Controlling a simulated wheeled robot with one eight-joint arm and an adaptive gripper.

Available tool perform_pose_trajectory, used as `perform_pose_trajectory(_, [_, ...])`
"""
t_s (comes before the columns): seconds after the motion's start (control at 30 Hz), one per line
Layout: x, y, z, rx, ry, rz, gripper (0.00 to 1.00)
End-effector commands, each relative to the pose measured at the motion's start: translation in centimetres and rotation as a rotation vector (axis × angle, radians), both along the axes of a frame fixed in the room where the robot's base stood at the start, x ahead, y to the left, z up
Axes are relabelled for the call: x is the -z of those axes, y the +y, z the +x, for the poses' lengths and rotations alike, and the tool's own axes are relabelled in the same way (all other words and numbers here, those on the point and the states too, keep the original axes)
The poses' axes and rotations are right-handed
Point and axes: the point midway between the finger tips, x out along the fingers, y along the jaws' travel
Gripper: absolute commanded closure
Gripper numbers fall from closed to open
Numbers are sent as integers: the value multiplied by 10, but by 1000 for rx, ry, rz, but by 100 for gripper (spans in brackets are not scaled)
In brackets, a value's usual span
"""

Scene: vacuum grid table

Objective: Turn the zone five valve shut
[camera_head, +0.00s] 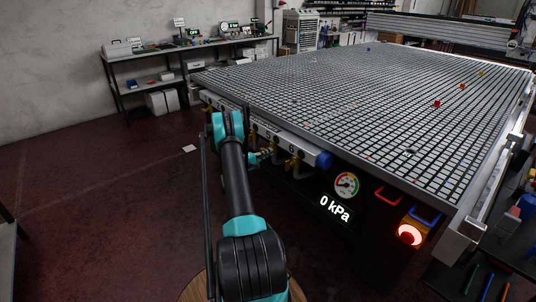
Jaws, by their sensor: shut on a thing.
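A white manifold rail (305,150) with a blue end cap runs along the near edge of the grid table, below its top. Several brass valves hang under it in a row, with small number labels too small to read surely. My gripper (266,154) is at this row, small and partly hidden behind my arm. It is shut on the handle of a brass valve (274,148), which seems to be the zone five valve, just left of the rightmost brass valve (292,164). The handle's angle cannot be made out.
The grid table (370,100) bears a few small coloured blocks. A pressure gauge (346,185), a display (335,208) reading 0 kPa and a lit red button (410,235) are right of the valves. A workbench (180,52) stands behind.

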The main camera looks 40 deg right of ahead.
Motion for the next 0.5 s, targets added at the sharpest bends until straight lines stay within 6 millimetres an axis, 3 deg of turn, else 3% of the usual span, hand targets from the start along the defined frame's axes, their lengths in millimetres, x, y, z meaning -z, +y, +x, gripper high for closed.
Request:
perform_pose_trajectory(0.4, [2,1,-1,1,-7,4,100])
perform_pose_trajectory(0.43, [2,1,-1,1,-7,4,88])
perform_pose_trajectory(0.5, [2,1,-1,1,-7,4,79])
